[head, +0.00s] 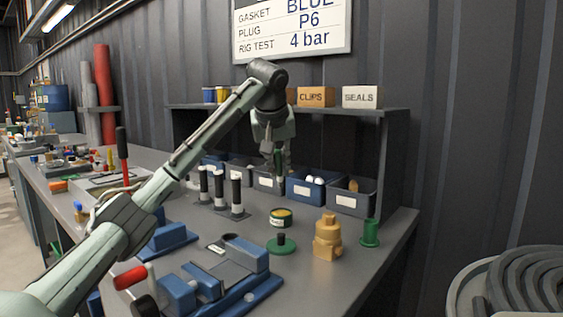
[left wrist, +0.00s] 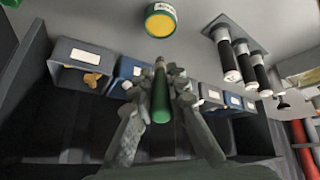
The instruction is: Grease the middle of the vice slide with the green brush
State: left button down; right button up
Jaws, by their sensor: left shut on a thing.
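My left gripper (head: 279,158) is shut on the green brush (left wrist: 161,105), which hangs down above the back of the bench. In the head view the brush (head: 279,172) is small and partly hidden by the fingers. An open green tin with yellow contents (head: 281,216) stands on the bench below and in front of it. The tin also shows at the top of the left wrist view (left wrist: 160,22). The blue vice (head: 247,253) lies at the front of the bench, with its slide (head: 222,266) between blue blocks. The brush is apart from both tin and vice.
A green disc with a black knob (head: 281,245), a brass fitting (head: 328,238) and a green flanged piece (head: 370,233) stand right of the vice. Black cylinders (head: 219,190) stand left of the tin. Small-parts bins (head: 305,190) line the back under a shelf (head: 385,112).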

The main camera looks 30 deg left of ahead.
pick_arm(q)
jog(key=shift+w+a, duration=0.15)
jog(key=shift+w, duration=0.1)
jog(key=shift+s+f, duration=0.1)
jog(key=shift+f, duration=2.8)
jog(key=shift+f, duration=0.65)
jog(key=shift+r, duration=3.55)
jog(key=shift+f, duration=0.1)
